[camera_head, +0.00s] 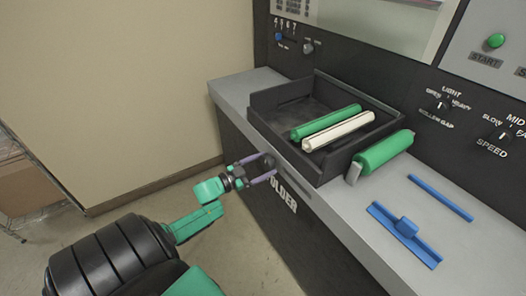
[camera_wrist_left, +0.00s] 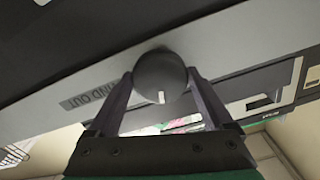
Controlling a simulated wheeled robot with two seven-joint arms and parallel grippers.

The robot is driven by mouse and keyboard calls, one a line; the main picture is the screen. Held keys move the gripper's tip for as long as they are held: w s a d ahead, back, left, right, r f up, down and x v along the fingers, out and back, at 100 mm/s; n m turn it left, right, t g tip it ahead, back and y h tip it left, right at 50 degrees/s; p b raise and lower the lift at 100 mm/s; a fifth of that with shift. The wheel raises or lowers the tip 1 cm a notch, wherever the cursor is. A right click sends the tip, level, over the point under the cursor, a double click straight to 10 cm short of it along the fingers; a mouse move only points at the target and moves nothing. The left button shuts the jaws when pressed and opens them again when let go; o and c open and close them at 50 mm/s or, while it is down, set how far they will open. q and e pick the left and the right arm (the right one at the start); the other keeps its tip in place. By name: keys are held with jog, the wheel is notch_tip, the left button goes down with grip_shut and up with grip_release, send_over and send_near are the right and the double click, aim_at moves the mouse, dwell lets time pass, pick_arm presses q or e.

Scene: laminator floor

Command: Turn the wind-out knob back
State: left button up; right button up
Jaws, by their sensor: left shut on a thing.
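The wind-out knob (camera_wrist_left: 160,78) is a round dark knob with a short white mark on its rim, on the machine's front. The mark points toward my gripper's palm in the left wrist view. A label reading "WIND OUT" (camera_wrist_left: 92,97), partly covered by a finger, is beside it. My left gripper (camera_head: 269,167) reaches the front of the grey ledge in the head view. Its two fingers (camera_wrist_left: 160,85) are on either side of the knob and shut on it. In the head view the knob is mostly hidden by the fingers. My right gripper is not in view.
A black tray (camera_head: 267,103) on the grey ledge (camera_head: 232,88) holds a green roller (camera_head: 325,122) and a cream roller (camera_head: 338,131). Another green roller (camera_head: 383,152) lies beside it. A blue bar (camera_head: 440,197) and a blue handled piece (camera_head: 405,228) lie further right.

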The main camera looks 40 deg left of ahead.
pick_arm(q)
jog(key=shift+n+p, duration=0.35)
jog(key=shift+n, duration=1.25)
jog(key=shift+f, duration=0.1)
jog(key=o, duration=1.1)
jog(key=shift+o, duration=0.2)
jog(key=v, duration=1.4)
jog(key=shift+s, duration=0.3)
